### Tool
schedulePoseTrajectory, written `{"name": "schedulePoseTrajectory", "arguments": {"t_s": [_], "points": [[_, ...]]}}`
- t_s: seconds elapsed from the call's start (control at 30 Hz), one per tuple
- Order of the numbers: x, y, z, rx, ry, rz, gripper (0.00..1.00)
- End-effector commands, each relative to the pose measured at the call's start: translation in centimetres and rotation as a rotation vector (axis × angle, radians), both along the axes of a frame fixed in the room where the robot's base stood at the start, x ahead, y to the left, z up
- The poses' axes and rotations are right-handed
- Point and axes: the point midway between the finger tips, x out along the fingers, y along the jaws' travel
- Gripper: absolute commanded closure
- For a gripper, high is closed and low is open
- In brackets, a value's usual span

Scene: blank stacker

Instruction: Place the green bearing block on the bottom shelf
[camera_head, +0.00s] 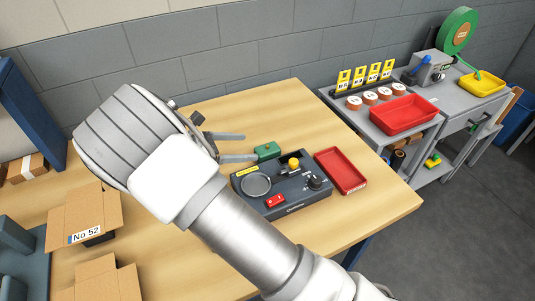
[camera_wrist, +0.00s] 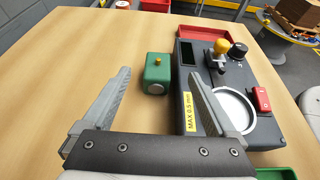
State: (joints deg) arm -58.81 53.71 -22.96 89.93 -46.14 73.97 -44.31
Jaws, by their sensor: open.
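The green bearing block (camera_head: 267,150) stands on the wooden table, just left of the dark control box. The wrist view shows the block (camera_wrist: 157,75) with a yellow knob on top and a pale round face on its side. My gripper (camera_head: 249,147) is open and empty. In the wrist view its fingers point towards the block, one on either side of the line to it, and the block appears beyond the fingertips. The bottom shelf (camera_head: 427,173) of the grey cart shows in part at the right, with brown cylinders and a green-and-yellow item on or near it.
The control box (camera_head: 285,208) has a yellow knob, dial and red switch. A red tray (camera_head: 341,170) lies beside it. The cart top holds a red bin (camera_head: 404,115) and several discs. Cardboard boxes (camera_head: 84,216) stand at the left. The table behind the block is clear.

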Motion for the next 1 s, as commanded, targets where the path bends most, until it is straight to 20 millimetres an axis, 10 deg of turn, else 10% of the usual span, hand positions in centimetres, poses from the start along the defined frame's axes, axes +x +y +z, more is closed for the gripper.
{"name": "schedulePoseTrajectory", "arguments": {"t_s": [0.8, 1.0], "points": [[2.4, -5.1, -2.6, 0.001, 0.000, 0.001, 0.07], [2.4, -5.1, -2.6, 0.001, 0.000, 0.001, 0.40]]}}
